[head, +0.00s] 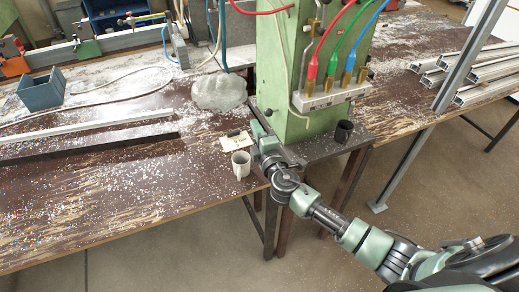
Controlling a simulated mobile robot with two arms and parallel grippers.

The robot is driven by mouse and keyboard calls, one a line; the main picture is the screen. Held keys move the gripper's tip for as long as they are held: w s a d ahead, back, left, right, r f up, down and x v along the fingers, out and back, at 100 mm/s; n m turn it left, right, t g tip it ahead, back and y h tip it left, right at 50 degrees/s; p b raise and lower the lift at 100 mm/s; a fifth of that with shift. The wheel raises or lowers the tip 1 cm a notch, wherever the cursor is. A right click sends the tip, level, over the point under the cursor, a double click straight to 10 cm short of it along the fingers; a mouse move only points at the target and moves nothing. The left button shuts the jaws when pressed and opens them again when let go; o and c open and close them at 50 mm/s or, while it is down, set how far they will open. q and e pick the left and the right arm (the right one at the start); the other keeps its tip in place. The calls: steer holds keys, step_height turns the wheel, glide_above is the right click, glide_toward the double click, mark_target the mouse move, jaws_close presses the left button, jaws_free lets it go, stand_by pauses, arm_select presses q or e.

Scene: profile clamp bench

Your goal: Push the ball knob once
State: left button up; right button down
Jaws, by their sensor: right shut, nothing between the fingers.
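My right arm comes in from the lower right, and its gripper (258,115) is at the lower left edge of the green machine column (278,70). The gripper is small in this view; its fingers are shut and empty, pointing up and away. I cannot make out the ball knob; it may be hidden behind the gripper or the column. Whether the fingertips touch anything there cannot be told. My left gripper is not in view.
A white mug (241,164) stands just left of my right wrist. A dark cup (343,131) stands right of the column. A manifold with coloured hoses (330,97) is on the column. A blue-grey bin (41,90) and long profiles (90,132) lie left.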

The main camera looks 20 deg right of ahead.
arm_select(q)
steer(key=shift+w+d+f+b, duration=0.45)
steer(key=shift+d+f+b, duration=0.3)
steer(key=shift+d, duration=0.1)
arm_select(e)
steer(key=s, duration=0.7)
steer(key=shift+s+d+f, duration=0.2)
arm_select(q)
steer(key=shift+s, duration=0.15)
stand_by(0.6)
